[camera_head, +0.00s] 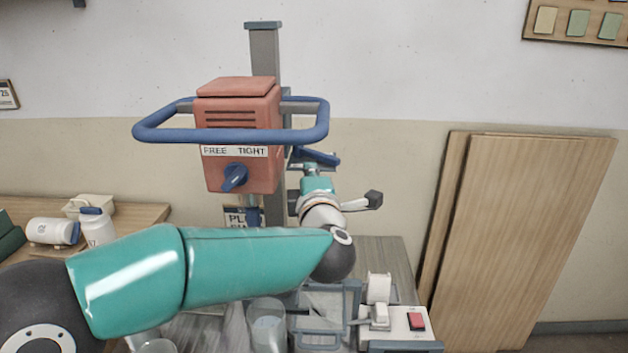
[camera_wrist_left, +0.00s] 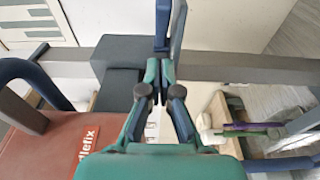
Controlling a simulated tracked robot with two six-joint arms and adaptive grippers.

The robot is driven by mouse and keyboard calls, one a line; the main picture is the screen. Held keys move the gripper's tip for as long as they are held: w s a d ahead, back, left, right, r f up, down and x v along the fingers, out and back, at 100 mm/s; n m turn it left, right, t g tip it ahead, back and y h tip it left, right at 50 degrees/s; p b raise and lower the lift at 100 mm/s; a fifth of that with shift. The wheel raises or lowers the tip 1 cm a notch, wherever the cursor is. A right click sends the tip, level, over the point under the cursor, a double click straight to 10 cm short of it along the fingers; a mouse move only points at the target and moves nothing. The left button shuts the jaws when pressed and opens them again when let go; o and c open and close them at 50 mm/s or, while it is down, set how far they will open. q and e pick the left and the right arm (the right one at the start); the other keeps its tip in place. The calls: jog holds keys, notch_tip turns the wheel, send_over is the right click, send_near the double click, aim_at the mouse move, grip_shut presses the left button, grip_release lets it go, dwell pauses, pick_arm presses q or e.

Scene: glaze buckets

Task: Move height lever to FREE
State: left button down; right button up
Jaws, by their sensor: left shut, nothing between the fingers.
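The height lever (camera_head: 235,177) is a blue knob on the front of the red-orange mixer head (camera_head: 231,105), below a white label (camera_head: 235,151) reading FREE on the left and TIGHT on the right. It is slanted, its upper end leaning right towards TIGHT. My left gripper (camera_head: 312,162) is to the right of the head, beside the column. In the left wrist view the gripper (camera_wrist_left: 160,72) is shut and empty, next to a dark block (camera_wrist_left: 120,75); I cannot tell if they touch. The lever is not seen there. My right gripper is not in view.
A blue handle loop (camera_head: 160,130) surrounds the head, which hangs on a grey column (camera_head: 265,55). A base with a red switch (camera_head: 416,321) and a clear bucket (camera_head: 266,325) are below. Wooden boards (camera_head: 525,240) lean right.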

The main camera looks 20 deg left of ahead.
aim_at(322, 158)
pick_arm(q)
jog(key=shift+w+d+p, duration=0.3)
jog(key=shift+w+d, duration=0.1)
jog(key=shift+w, duration=0.5)
jog(key=shift+w+d+p, duration=0.25)
jog(key=shift+w+d, duration=0.1)
jog(key=shift+w, duration=0.5)
